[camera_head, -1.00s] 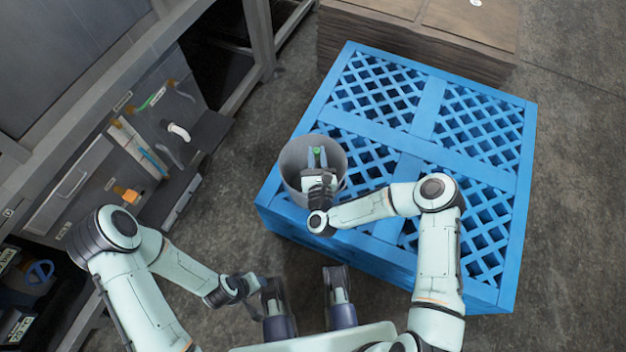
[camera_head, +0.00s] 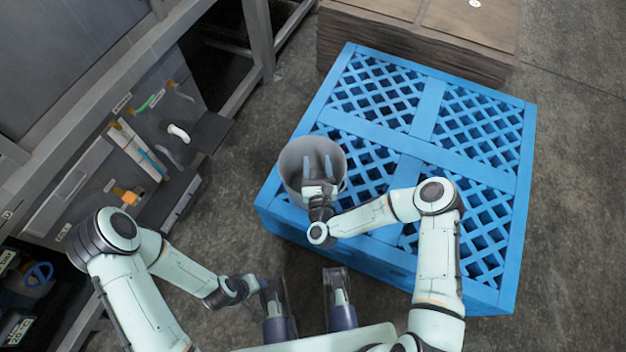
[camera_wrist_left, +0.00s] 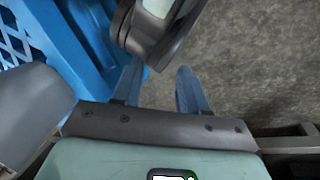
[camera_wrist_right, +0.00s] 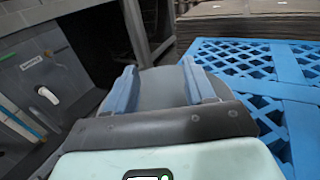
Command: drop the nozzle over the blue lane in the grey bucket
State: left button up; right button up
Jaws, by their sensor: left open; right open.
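The grey bucket (camera_head: 292,170) stands on the near left corner of the blue pallet (camera_head: 418,150). My right gripper (camera_head: 317,160) is over the bucket's mouth, open, with nothing between its fingers. The right wrist view shows the bucket (camera_wrist_right: 160,90) between and beyond the fingers. No nozzle shows in the part of the bucket I can see; its bottom is hidden. On the left panel a blue strip (camera_head: 152,163) runs along a pale board, with no nozzle clearly visible over it. My left gripper (camera_wrist_left: 160,72) is open and empty, low by my body.
The panel (camera_head: 100,170) also bears a green strip (camera_head: 155,97), a white curved nozzle (camera_head: 179,133) and an orange piece (camera_head: 130,196). Stacked brown boards (camera_head: 420,40) lie behind the pallet. Concrete floor (camera_head: 240,180) lies between panel and pallet.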

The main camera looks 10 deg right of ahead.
pick_arm(q)
jog(key=shift+s+d+r+g+p, duration=0.2)
jog(key=shift+s+d+r+p, duration=0.05)
jog(key=shift+s+r, duration=0.2)
jog(key=shift+s+d+r+g+p, duration=0.2)
jog(key=shift+s+r+p, duration=0.1)
jog(key=shift+s, duration=0.15)
pick_arm(e)
jog(key=s+a, duration=0.1)
jog(key=s, duration=1)
